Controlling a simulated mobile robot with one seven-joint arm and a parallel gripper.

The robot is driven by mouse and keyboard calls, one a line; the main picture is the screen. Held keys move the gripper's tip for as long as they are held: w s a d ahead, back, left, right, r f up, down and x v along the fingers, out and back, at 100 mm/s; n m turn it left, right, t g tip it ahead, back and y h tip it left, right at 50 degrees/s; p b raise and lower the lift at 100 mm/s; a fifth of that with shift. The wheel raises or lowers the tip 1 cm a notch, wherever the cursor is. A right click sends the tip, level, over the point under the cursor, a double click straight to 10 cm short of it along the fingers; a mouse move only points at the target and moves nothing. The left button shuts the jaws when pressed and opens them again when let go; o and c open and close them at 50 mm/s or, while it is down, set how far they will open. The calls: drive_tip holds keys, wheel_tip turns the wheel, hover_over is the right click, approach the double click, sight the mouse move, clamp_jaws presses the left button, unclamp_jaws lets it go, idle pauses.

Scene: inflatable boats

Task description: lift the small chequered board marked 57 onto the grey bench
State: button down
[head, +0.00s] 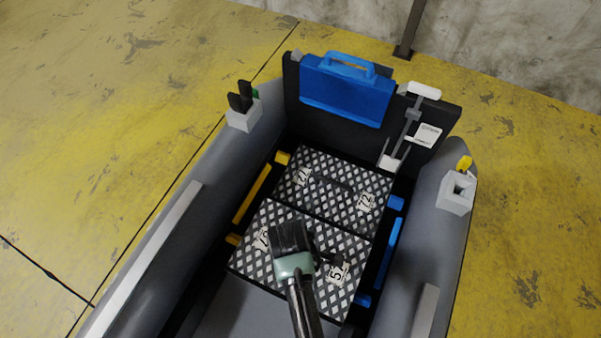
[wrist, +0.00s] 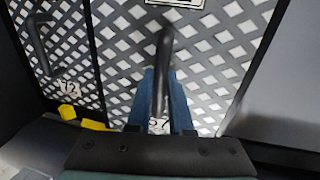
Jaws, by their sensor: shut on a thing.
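The black-and-white chequered board marked 57 (wrist: 215,60) lies in the boat, nearest the camera of the two boards in the head view (head: 335,292). Its number is only partly readable there. A dark bar handle (wrist: 164,55) rises from it. My gripper (wrist: 163,88) has its blue fingers on either side of this handle and is shut on it. In the head view my gripper (head: 291,238) is above the board and covers part of it; its fingertips are hidden. The board looks flat, level with its neighbour. I cannot tell which surface is the grey bench.
A second chequered board (head: 318,170), marked 72, adjoins on the far side. Yellow (head: 252,192) and blue (head: 392,240) bars flank the boards. Grey boat tubes (head: 165,235) rise at both sides. A blue case (head: 347,92) is at the dark end panel. A plain grey surface (head: 232,308) shows nearer.

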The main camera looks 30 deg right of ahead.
wheel_tip(320, 180, up, 7)
drive_tip(key=shift+f+p, duration=0.1)
drive_tip(key=shift+p, duration=0.75)
wheel_tip(320, 180, up, 15)
drive_tip(key=p, duration=1.6)
drive_tip(key=shift+p, duration=0.4)
